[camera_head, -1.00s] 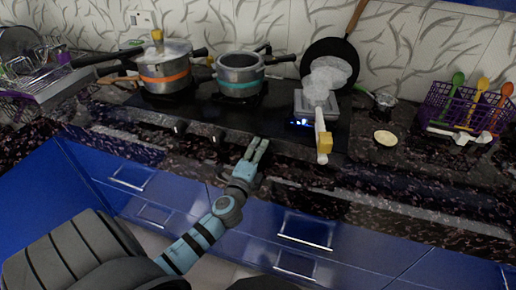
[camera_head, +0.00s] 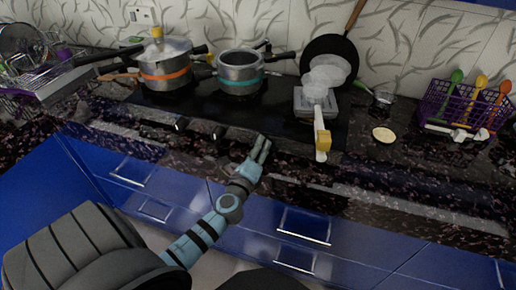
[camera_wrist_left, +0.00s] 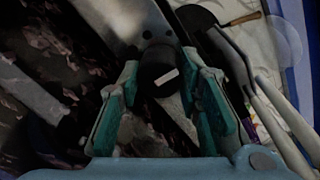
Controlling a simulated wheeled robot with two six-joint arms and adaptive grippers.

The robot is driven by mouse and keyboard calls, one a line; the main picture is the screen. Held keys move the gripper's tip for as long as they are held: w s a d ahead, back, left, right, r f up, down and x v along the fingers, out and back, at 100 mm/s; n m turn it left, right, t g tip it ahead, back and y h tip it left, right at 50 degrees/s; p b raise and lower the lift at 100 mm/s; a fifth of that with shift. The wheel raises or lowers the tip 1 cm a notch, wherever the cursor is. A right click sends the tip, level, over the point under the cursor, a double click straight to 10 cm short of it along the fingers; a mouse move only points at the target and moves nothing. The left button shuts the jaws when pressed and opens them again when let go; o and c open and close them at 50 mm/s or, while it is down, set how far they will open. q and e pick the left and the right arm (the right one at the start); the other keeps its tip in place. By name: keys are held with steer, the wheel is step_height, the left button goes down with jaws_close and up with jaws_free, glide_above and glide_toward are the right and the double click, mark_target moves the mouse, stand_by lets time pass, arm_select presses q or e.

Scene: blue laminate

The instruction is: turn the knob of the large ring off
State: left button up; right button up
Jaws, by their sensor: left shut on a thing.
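My left gripper (camera_head: 262,146) is at the front edge of the black hob (camera_head: 190,106), right of two dark knobs, the left knob (camera_head: 181,123) and the middle knob (camera_head: 218,133). In the left wrist view a dark round knob (camera_wrist_left: 156,76) with a white mark sits between my teal fingers, and the gripper is shut on it. The white mark lies slanted in that view. In the head view the fingers hide this knob. No blue glow shows on the hob. The ring itself is hard to make out. My right gripper is not in view.
A pot with an orange band (camera_head: 165,76) and a pot with a teal band (camera_head: 240,84) stand on the hob. A grey square pan (camera_head: 308,106) is at its right, with a yellow-tipped handle (camera_head: 322,138) jutting forward. A purple basket (camera_head: 465,108) stands far right.

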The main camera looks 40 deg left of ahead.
arm_select(q)
steer(key=o, duration=1.1)
steer(key=shift+o, duration=0.2)
steer(key=v, duration=1.2)
steer(key=shift+d, duration=0.1)
